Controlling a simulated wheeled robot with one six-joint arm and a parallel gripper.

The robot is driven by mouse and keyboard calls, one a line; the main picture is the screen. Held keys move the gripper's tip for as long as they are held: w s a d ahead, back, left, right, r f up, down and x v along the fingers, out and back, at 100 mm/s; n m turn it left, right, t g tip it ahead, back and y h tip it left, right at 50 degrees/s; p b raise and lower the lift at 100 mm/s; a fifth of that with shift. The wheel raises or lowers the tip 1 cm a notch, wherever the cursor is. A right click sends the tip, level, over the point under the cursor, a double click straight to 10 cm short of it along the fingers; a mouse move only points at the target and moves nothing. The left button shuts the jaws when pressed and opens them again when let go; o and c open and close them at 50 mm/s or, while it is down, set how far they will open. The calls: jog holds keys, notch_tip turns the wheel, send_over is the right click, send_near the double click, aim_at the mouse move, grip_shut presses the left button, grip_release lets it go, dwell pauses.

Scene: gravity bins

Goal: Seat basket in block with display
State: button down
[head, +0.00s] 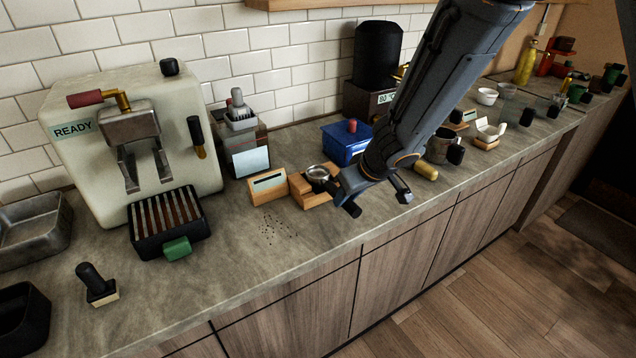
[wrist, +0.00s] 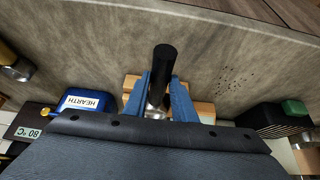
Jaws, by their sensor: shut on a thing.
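The basket (head: 318,173) is a round metal cup with a dark handle (head: 352,209) pointing toward the counter's front edge. It shows at the wooden block (head: 311,197); whether it is seated or just above I cannot tell. A second wooden piece with a pale display (head: 268,183) stands beside the block on its left. My gripper (head: 346,190) is shut on the basket's handle. In the wrist view, my gripper's blue jaws (wrist: 160,95) flank the black handle (wrist: 163,58) and its metal neck, over the wood (wrist: 203,111). The cup is hidden there by my gripper body.
A blue box (head: 346,143) stands behind the block. The espresso machine (head: 135,140) with its drip tray (head: 168,222) is at the left, and a grinder (head: 243,140) stands behind. Dark grounds lie on clear counter before the display.

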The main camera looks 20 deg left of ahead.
jog(key=c, duration=1.4)
grip_release()
jog(key=shift+f, duration=0.1)
jog(key=p+v, duration=0.4)
jog(key=v, duration=0.4)
jog(key=d+f+m+t+h+b, duration=0.2)
jog(key=d+m+h+b, duration=0.3)
jog(key=d, duration=1.6)
jog(key=s+d+f+m+g+b, duration=0.1)
jog(key=s+d, duration=0.1)
jog(key=s, duration=0.2)
jog(key=s+d+f+m+g+b, duration=0.1)
jog(key=s+d+m+g, duration=0.1)
jog(key=s, duration=0.3)
jog(key=s+d+f+m+g+b, duration=0.1)
jog(key=s+d+m, duration=0.1)
jog(key=s+d, duration=0.2)
jog(key=shift+s+f, duration=0.2)
jog(key=shift+f, duration=0.15)
